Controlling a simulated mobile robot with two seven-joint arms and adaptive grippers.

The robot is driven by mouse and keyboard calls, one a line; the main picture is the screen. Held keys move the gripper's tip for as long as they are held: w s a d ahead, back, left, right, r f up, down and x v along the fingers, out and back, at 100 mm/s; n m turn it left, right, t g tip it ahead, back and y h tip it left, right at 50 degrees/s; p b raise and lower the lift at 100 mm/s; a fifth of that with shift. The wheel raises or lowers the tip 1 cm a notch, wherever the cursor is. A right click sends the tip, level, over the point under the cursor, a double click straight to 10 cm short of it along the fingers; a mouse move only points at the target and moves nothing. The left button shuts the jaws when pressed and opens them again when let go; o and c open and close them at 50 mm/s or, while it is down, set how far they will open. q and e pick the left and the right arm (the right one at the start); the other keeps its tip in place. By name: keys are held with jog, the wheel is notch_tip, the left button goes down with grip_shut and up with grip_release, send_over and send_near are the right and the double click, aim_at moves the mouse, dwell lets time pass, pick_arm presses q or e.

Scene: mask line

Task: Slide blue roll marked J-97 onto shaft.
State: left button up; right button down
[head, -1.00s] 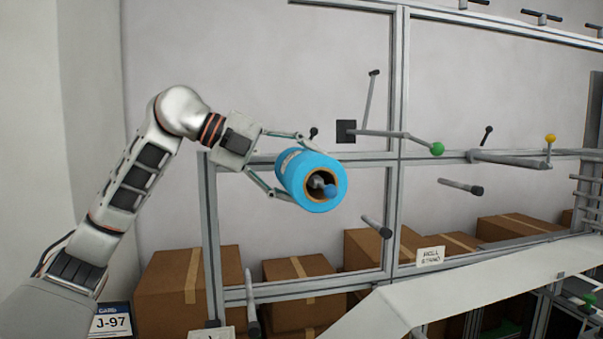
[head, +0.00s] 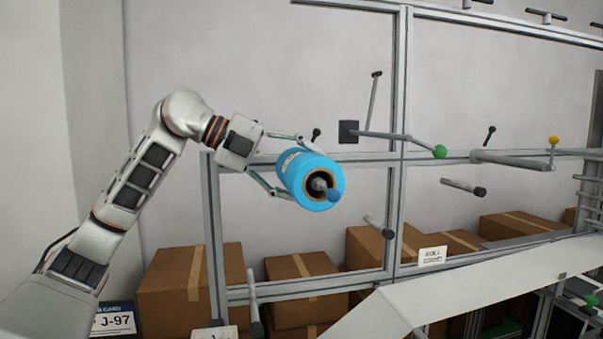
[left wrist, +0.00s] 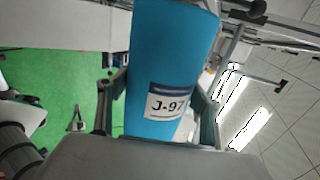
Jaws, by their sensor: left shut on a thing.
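The blue roll (head: 298,172) has a brown core, and a shaft tip with a blue knob (head: 333,195) pokes out of the core's near end. The roll sits around this shaft; the rest of the shaft is hidden inside it. My left gripper (head: 279,165) is shut on the roll, its fingers on either side. In the left wrist view the roll (left wrist: 170,60) fills the middle, with its J-97 label (left wrist: 166,102) facing the camera. My right gripper is not in view.
A shaft with a green knob (head: 440,152) and one with a yellow knob (head: 554,140) stick out to the right. Cardboard boxes (head: 190,285) and a white sloping panel (head: 470,285) lie below. A J-97 card (head: 114,321) is at lower left.

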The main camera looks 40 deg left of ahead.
pick_arm(q)
jog(key=shift+w+a+r+p, duration=0.1)
jog(key=shift+w+a+p, duration=0.15)
jog(key=shift+a+p, duration=0.05)
jog(key=shift+f+b, duration=0.35)
jog(key=shift+f, duration=0.25)
dwell(0.6)
jog(key=o, duration=1.4)
jog(key=v, duration=1.2)
jog(key=shift+s, duration=0.1)
jog(key=shift+d, duration=0.15)
